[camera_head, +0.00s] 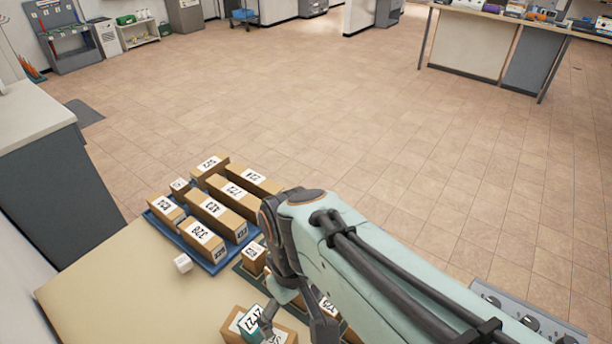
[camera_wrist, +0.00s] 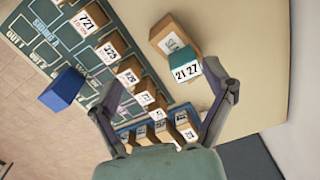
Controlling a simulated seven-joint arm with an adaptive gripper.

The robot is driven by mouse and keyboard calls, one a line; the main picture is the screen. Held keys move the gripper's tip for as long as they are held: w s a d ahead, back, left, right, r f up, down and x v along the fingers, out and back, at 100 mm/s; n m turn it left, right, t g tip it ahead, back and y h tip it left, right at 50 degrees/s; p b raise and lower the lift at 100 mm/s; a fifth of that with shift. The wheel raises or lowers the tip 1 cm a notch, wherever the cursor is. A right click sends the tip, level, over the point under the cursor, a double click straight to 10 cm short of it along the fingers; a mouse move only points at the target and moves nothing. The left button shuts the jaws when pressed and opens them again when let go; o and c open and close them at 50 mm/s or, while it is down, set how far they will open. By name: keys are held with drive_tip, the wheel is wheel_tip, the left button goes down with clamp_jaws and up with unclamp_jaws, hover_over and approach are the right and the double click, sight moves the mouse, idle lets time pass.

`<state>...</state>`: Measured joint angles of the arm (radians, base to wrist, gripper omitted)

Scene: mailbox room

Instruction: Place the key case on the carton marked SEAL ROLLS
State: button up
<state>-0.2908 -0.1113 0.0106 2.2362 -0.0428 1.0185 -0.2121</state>
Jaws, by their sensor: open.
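A small teal case with a white label reading 21 27 (camera_wrist: 185,70), which I take for the key case, is at the end of a brown carton (camera_wrist: 174,35). The case also shows in the head view (camera_head: 249,319) at the table's near edge. It appears to be on or against that carton; I cannot tell which. The carton has a white label whose print I cannot read surely, so I cannot confirm SEAL ROLLS. My gripper (camera_wrist: 158,85) is open and empty, its right fingertip close beside the case. In the head view my gripper (camera_head: 298,318) is right of the case.
A dark green marked mat (camera_wrist: 60,47) holds a row of numbered small cartons. A blue box (camera_wrist: 62,88) is at its outer edge. A blue tray (camera_head: 215,266) holds several cartons, with a white cube (camera_head: 183,263) beside it. The tabletop (camera_head: 120,295) at left is clear.

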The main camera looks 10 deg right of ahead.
drive_tip(key=s+d+m, duration=0.5)
drive_tip(key=s+d, duration=0.1)
drive_tip(key=s, duration=0.4)
drive_tip(key=shift+s+y, duration=0.2)
drive_tip(key=shift+y, duration=0.1)
